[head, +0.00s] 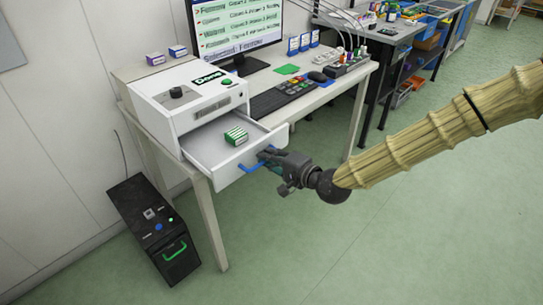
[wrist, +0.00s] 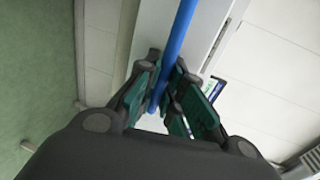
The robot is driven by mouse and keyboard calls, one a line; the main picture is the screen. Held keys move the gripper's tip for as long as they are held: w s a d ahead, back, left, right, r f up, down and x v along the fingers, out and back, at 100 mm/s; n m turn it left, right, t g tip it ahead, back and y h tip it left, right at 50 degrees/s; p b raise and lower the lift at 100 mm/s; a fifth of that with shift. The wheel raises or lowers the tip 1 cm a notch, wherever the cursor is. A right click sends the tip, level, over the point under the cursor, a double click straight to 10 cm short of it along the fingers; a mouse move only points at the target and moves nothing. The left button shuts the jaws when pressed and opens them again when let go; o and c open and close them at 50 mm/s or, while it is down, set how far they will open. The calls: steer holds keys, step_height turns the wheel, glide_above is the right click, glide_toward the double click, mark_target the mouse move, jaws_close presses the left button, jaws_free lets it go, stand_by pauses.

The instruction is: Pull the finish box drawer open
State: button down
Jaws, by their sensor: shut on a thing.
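The finish box (head: 190,95) is a white box on the desk, with a black knob, a green button and a sign reading "Done". Its drawer (head: 205,147) stands pulled out toward my arm, and a green-and-white striped carton (head: 236,135) lies inside. My gripper (head: 268,158) is at the drawer front, shut on the blue handle (head: 250,168). In the wrist view the blue handle bar (wrist: 178,40) runs between the green finger pads of my gripper (wrist: 166,90). Part of the handle is hidden by the fingers.
The desk holds a keyboard (head: 285,97), a monitor (head: 240,25) and small cartons (head: 177,51). A black case (head: 150,228) with a green handle stands on the floor at left. Green floor (head: 330,250) is open in front of the desk.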

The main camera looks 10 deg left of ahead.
steer(key=c, duration=1.5)
jaws_free()
steer(key=shift+d, duration=0.15)
steer(key=v, duration=1.2)
